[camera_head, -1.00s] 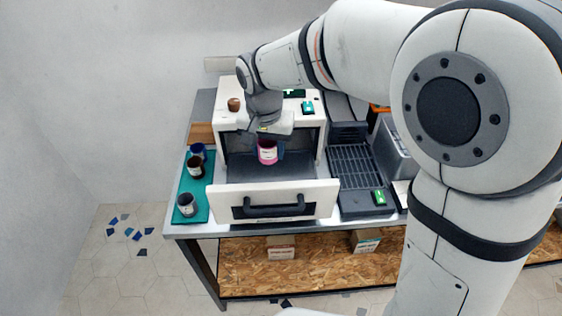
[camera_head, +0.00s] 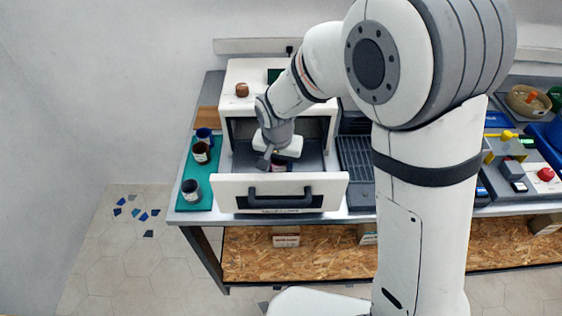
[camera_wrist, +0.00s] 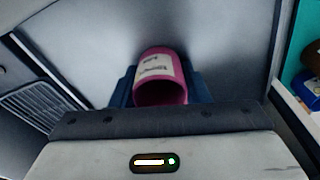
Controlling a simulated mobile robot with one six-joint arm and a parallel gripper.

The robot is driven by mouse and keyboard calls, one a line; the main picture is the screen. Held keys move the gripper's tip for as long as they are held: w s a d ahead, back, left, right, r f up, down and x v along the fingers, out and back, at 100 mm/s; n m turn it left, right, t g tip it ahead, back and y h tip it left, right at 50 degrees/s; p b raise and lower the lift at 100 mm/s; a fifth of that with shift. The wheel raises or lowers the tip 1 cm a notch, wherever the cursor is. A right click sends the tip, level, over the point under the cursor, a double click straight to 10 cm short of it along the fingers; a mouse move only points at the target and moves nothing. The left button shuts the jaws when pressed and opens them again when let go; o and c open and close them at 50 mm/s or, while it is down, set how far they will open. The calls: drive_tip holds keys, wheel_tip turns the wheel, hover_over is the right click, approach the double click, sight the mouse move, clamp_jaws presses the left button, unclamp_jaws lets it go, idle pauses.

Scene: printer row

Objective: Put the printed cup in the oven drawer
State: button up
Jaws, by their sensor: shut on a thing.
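The printed cup is pink with a white label; in the wrist view the cup (camera_wrist: 163,72) sits between the blue fingers of my gripper (camera_wrist: 157,84). In the head view my gripper (camera_head: 277,162) is down inside the open oven drawer (camera_head: 235,190), behind its white front with the dark handle. Only a little of the cup (camera_head: 279,167) shows there below the gripper. My gripper is shut on the cup. Whether the cup's base touches the drawer floor cannot be told.
A teal mat (camera_head: 191,163) left of the oven holds several dark cups. The white oven body (camera_head: 235,75) stands behind the drawer with a brown knob-like object (camera_head: 242,90) on top. A dark grated tray (camera_head: 356,158) is to the right.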

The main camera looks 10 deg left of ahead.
drive_tip(key=o, duration=1)
drive_tip(key=shift+c, duration=0.2)
wheel_tip(320, 180, up, 12)
drive_tip(key=s, duration=0.2)
drive_tip(key=s+d+r, duration=0.2)
drive_tip(key=d, duration=0.7)
drive_tip(key=s+d+r, duration=0.2)
drive_tip(key=d, duration=0.7)
drive_tip(key=s+d+f+t, duration=0.1)
drive_tip(key=s+d, duration=0.7)
drive_tip(key=d, duration=0.1)
drive_tip(key=shift+d+f, duration=0.1)
